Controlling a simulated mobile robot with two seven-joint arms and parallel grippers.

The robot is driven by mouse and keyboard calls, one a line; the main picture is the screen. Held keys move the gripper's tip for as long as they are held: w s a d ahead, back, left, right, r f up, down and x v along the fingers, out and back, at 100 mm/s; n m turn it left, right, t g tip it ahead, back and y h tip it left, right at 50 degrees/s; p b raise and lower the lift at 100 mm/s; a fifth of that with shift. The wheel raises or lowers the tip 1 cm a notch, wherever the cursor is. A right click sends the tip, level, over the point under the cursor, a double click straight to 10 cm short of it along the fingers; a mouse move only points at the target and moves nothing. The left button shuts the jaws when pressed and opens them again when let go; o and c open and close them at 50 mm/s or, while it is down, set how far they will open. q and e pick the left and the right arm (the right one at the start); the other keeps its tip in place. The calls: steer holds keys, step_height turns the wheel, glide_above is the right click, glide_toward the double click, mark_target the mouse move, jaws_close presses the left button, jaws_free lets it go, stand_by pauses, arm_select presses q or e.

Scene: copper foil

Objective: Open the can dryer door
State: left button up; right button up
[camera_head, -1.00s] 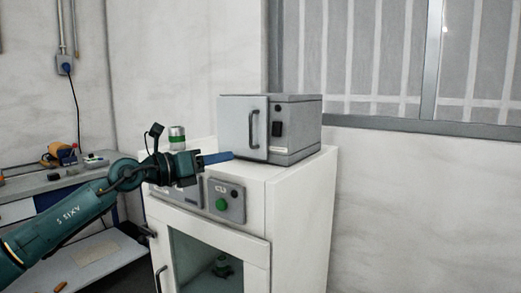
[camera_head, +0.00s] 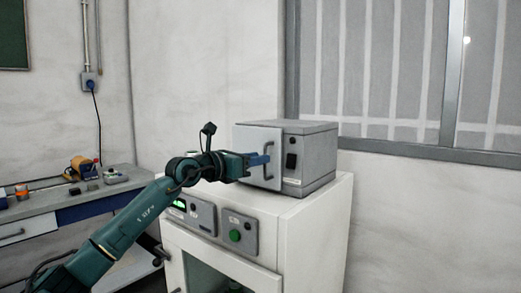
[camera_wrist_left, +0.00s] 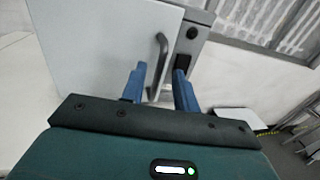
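The can dryer (camera_head: 318,160) is a grey box on top of a white cabinet. Its flat grey door (camera_head: 250,137) looks shut or nearly shut, and it also fills the upper left of the left wrist view (camera_wrist_left: 95,50). A dark upright handle (camera_head: 269,150) is near the door's right edge. My left gripper (camera_head: 262,159) is at this handle. In the left wrist view, its two blue fingers (camera_wrist_left: 160,85) are apart, with the handle (camera_wrist_left: 160,60) between them in the picture. I cannot tell whether they touch it. My right gripper is not in view.
The white cabinet (camera_head: 320,225) has a panel with a green button (camera_head: 235,236) and a glass door (camera_head: 205,275) below. A workbench (camera_head: 60,205) with small items stands at left. A window (camera_head: 380,70) is behind the dryer. The wall right of the cabinet is clear.

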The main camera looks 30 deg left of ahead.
arm_select(q)
steer(key=shift+x, duration=1.1)
jaws_close()
